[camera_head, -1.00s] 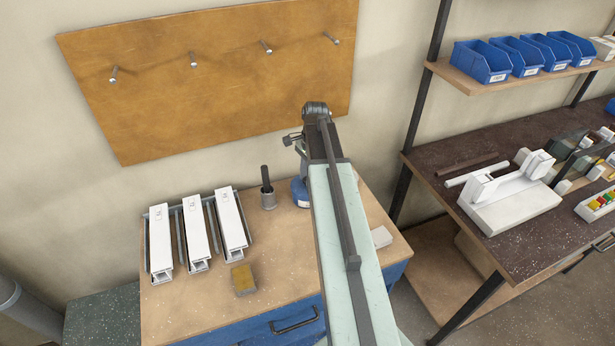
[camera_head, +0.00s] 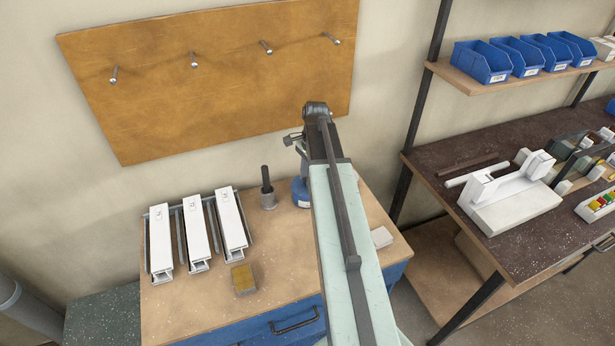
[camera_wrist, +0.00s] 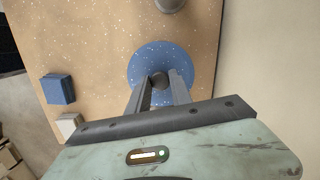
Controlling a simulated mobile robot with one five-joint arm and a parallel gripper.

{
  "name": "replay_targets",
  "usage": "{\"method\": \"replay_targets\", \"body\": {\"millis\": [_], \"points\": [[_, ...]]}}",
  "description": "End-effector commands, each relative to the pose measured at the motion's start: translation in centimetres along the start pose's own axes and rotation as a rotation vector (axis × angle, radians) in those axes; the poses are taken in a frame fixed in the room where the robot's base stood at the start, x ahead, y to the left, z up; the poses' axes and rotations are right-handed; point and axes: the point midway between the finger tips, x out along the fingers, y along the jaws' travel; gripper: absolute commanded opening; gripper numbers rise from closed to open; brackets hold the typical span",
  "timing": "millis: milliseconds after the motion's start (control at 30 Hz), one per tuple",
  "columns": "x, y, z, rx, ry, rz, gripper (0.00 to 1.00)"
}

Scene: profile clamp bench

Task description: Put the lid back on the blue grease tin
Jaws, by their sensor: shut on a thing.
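The blue grease tin (camera_head: 300,194) stands on the wooden bench top in the head view, partly hidden behind my arm. In the wrist view a round, speckled blue lid (camera_wrist: 150,55) with a dark knob (camera_wrist: 158,78) lies straight below my gripper. My gripper (camera_wrist: 160,80) has its two grey fingers on either side of the knob and is shut on it. The lid covers my view of the tin from above. I cannot tell whether the lid rests on the tin's rim or hangs just over it.
A grey cup with a dark rod (camera_head: 267,195) stands just left of the tin. Several white clamp profiles (camera_head: 197,233) and a yellow-topped block (camera_head: 243,279) sit further left. A white block (camera_head: 381,237) lies right of my arm. A blue block (camera_wrist: 58,88) shows in the wrist view.

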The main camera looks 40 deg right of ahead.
Motion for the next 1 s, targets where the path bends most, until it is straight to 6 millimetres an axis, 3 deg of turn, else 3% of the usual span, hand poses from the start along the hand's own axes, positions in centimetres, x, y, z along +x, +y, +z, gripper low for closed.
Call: {"method": "replay_targets", "body": {"millis": [900, 933, 1000], "points": [[0.31, 0.0, -0.04, 0.0, 0.0, 0.0, 0.0], [0.31, 0.0, -0.04, 0.0, 0.0, 0.0, 0.34], [0.31, 0.0, -0.04, 0.0, 0.0, 0.0, 0.51]]}}
